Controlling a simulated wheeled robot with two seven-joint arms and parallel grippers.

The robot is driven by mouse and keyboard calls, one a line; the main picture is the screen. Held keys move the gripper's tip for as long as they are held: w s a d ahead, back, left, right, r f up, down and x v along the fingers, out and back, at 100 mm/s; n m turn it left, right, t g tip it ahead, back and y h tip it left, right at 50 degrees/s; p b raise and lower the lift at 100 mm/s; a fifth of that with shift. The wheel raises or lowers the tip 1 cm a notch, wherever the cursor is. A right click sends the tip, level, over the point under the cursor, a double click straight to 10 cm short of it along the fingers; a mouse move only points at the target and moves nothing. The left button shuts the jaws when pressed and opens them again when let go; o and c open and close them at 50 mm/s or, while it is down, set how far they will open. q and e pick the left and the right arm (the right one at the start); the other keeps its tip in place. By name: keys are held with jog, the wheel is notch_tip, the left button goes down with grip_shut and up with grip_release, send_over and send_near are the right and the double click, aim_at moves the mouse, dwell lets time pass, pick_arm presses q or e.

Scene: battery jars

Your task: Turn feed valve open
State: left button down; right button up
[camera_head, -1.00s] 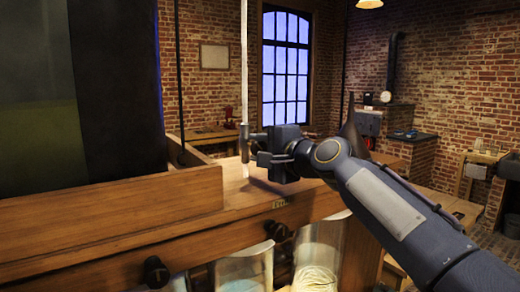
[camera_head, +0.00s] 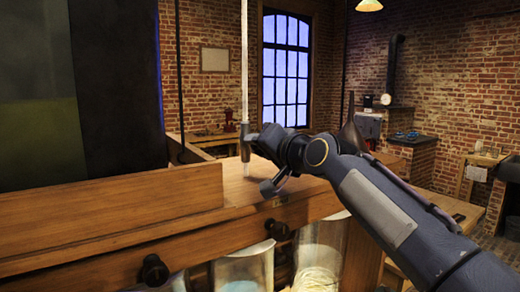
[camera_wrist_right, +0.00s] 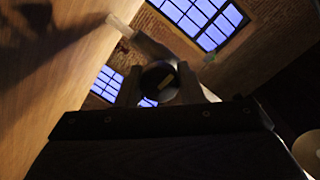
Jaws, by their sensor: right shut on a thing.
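The feed valve (camera_head: 245,152) is a grey metal fitting at the bottom of a pale upright pipe (camera_head: 244,70), above the wooden top. My right gripper (camera_head: 259,143) reaches it from the right and is shut on its handle. The jaws and my wrist hide most of the handle in the head view. In the right wrist view a dark round knob with a pale mark, the valve handle (camera_wrist_right: 160,82), sits between the fingers. Its exact turn angle is hard to tell. My left gripper is not in view.
A wooden ledge (camera_head: 110,205) and a large dark panel (camera_head: 115,80) fill the left. Black knobs (camera_head: 154,270) and glass jars (camera_head: 245,268) are below the wooden top. A brick stove (camera_head: 412,150) stands at the back right.

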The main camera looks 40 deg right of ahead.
jog(key=shift+f, duration=0.1)
dwell(0.3)
jog(key=o, duration=1)
jog(key=s, duration=0.2)
jog(key=s+b, duration=0.1)
jog(key=s, duration=0.2)
jog(key=s+a+r, duration=0.1)
jog(key=s, duration=0.1)
jog(key=shift+s+b, duration=0.4)
